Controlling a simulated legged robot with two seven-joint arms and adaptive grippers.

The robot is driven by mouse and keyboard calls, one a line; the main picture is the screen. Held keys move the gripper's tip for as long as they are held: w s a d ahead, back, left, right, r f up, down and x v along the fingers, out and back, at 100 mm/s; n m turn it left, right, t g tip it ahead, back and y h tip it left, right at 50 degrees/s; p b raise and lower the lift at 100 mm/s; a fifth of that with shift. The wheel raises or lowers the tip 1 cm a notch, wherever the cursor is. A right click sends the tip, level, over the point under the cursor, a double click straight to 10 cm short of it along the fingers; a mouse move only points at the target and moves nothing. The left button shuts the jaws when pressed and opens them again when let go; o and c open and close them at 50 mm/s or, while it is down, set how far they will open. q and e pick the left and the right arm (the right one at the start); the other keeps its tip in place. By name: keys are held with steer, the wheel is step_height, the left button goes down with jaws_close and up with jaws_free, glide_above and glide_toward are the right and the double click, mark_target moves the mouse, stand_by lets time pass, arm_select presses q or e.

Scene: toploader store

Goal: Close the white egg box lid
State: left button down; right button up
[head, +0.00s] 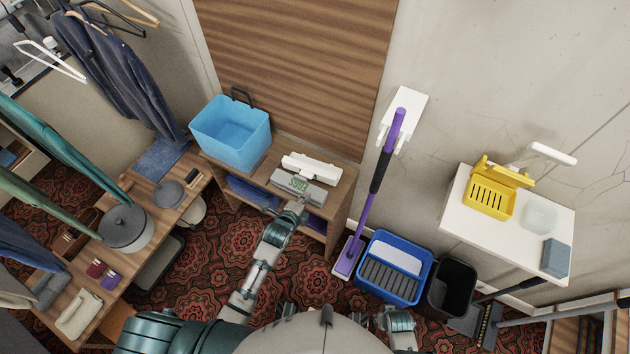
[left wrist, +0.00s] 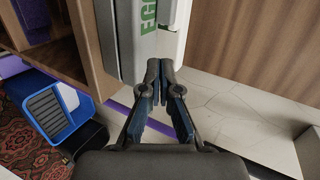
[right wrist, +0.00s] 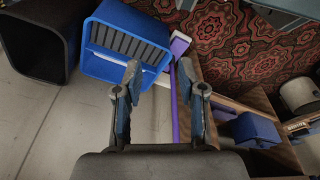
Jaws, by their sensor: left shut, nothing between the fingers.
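The egg box (head: 298,186) sits on top of the low wooden shelf unit. Its grey panel bears green EGGS lettering, and a white part (head: 312,166) shows behind it. I cannot tell the lid's exact angle. In the left wrist view the lettered panel (left wrist: 125,40) fills the top middle. My left gripper (head: 299,207) is at the box's near side, fingers together and empty. In the left wrist view its fingertips (left wrist: 160,66) are right by the box's end; contact is unclear. My right gripper (right wrist: 163,72) is open and empty, away from the box.
A blue bin (head: 231,134) stands left of the box on the same unit (head: 340,200). A purple-handled mop (head: 368,195) stands to the right, beside a blue bucket (head: 395,266) and a black bin (head: 452,288). A wooden bench with a pot (head: 126,228) is at left.

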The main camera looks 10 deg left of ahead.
mark_target(311, 192)
arm_select(q)
steer(key=b+x, duration=0.1)
steer(key=x, duration=0.5)
steer(key=shift+s+d+f, duration=0.1)
steer(key=shift+f, duration=0.05)
steer(key=shift+w+d+r+b, duration=0.15)
steer(key=shift+w+b, duration=0.1)
steer(key=shift+w, duration=0.3)
steer(key=shift+w+d+r+b, duration=0.1)
steer(key=shift+w+b, duration=0.1)
steer(key=shift+w, duration=0.35)
steer(key=shift+w+d+r, duration=0.1)
steer(key=shift+w+d, duration=0.05)
steer(key=shift+w, duration=0.5)
arm_select(e)
step_height(311, 192, up, 6)
steer(key=w, duration=0.1)
steer(key=shift+r, duration=0.2)
steer(key=shift+w, duration=0.1)
